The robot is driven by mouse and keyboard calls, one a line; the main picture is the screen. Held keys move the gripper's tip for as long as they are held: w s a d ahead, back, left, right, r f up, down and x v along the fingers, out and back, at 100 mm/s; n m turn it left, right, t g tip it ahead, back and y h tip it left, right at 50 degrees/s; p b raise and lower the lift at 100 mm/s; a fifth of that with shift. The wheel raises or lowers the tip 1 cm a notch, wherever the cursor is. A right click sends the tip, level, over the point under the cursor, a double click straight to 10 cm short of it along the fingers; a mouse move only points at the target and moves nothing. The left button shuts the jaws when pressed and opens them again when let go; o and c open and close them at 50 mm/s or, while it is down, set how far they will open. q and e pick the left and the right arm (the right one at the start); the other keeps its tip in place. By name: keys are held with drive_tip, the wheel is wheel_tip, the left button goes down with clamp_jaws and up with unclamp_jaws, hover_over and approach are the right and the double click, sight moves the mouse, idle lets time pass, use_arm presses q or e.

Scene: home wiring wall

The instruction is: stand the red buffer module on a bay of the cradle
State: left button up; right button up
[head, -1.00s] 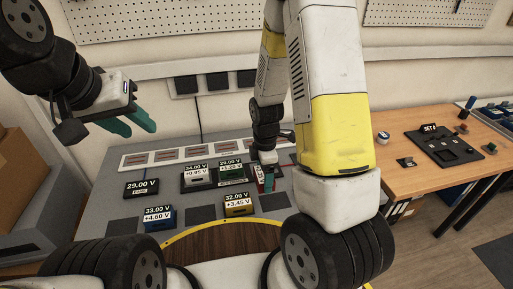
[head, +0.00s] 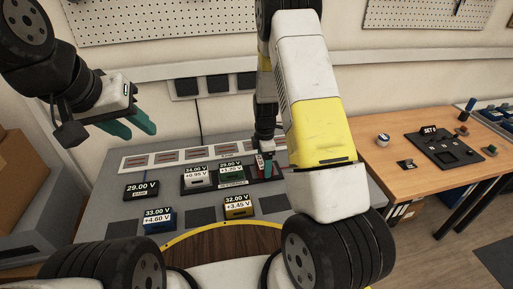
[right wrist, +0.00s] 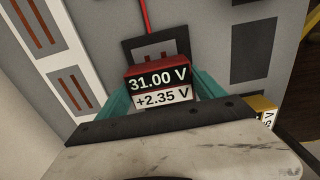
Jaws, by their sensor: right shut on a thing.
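The red buffer module (right wrist: 157,80) reads 31.00 V and +2.35 V in the right wrist view. It sits between the teal fingers of my right gripper (right wrist: 158,96), which is shut on it. In the head view my right gripper (head: 264,163) is at the right end of the cradle (head: 190,190), and the module is mostly hidden. The dark cradle carries a white module (head: 197,177) and a green module (head: 231,173). A dark-framed square (right wrist: 155,48) lies just beyond the red module; I cannot tell if they touch. My left gripper (head: 130,126) is open and empty, high at the left.
A blue module (head: 158,220) and a yellow module (head: 239,207) stand on the grey bench nearer me, with dark pads around them. A 29.00 V display (head: 141,190) is left of the cradle. A wooden table (head: 400,185) stands at the right.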

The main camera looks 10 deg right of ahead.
drive_tip(key=shift+f, duration=0.1)
drive_tip(key=o, duration=1.5)
drive_tip(key=shift+o, duration=0.2)
drive_tip(key=s+a+r+m+t+y, duration=0.15)
drive_tip(key=s+r+m, duration=0.3)
drive_tip(key=r, duration=1.05)
drive_tip(key=s+r+m+t, duration=0.2)
drive_tip(key=s+r+m, duration=0.25)
drive_tip(key=r, duration=0.95)
drive_tip(key=s+r+m+t, duration=0.1)
drive_tip(key=s+r+m, duration=0.2)
drive_tip(key=s, duration=0.4)
drive_tip(key=s+r+m+t, duration=0.1)
drive_tip(key=s+r+m, duration=0.3)
drive_tip(key=s, duration=0.4)
drive_tip(key=shift+s+a+r+m+t+y, duration=0.15)
drive_tip(key=shift+a+r+m+t+y, duration=0.2)
drive_tip(key=shift+m, duration=0.55)
drive_tip(key=shift+f, duration=0.1)
